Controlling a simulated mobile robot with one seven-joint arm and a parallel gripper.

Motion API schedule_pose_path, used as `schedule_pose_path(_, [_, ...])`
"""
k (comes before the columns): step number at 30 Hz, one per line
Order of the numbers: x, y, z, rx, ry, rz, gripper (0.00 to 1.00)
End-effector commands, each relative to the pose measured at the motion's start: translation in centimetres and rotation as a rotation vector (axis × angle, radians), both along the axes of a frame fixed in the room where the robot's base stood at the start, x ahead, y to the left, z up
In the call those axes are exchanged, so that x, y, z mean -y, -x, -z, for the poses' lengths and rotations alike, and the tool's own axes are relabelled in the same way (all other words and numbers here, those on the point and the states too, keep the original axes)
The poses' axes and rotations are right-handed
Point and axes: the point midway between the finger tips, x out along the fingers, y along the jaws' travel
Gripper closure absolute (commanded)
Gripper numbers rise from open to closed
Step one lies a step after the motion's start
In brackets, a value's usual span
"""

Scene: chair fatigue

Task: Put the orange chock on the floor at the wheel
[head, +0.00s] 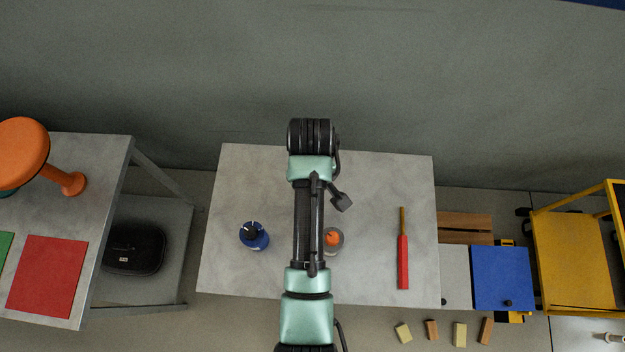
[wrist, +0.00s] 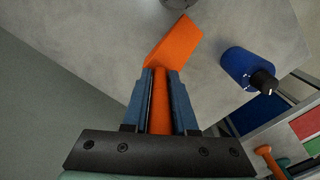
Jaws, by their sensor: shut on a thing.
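The orange chock (wrist: 177,42) is in my gripper (wrist: 160,74), seen in the wrist view. The blue fingers are shut on its narrow orange part, and its wedge-shaped end sticks out past the fingertips. It is over the grey table (wrist: 90,45); the gap between them is hard to judge.
Another table (head: 100,165) stands left.

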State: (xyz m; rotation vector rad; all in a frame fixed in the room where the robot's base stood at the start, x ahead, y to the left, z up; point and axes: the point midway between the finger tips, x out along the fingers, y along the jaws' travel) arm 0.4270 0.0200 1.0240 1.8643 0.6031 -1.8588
Motion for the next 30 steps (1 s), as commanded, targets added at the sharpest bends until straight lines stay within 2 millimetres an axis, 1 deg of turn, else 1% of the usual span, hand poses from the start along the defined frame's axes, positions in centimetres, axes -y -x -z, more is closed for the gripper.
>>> schedule_pose_path(6, [0.0,0.1,3.1,-0.004,0.001,0.0,1.0])
schedule_pose_path(8, [0.0,0.1,3.6,-0.004,0.0,0.0,1.0])
schedule_pose_path(20, [0.0,0.0,4.2,-0.001,0.001,0.0,1.0])
schedule_pose_path(21, [0.0,0.1,4.3,-0.001,0.0,0.0,0.72])
schedule_pose_path(23, [0.0,0.1,4.2,-0.001,0.0,0.0,0.61])
schedule_pose_path(24, [0.0,0.1,4.2,-0.001,0.0,0.0,0.54])
schedule_pose_path(26, [0.0,0.1,4.2,-0.001,0.0,0.0,0.44])
schedule_pose_path(30, [0.0,0.1,4.2,-0.001,0.0,0.0,0.44])
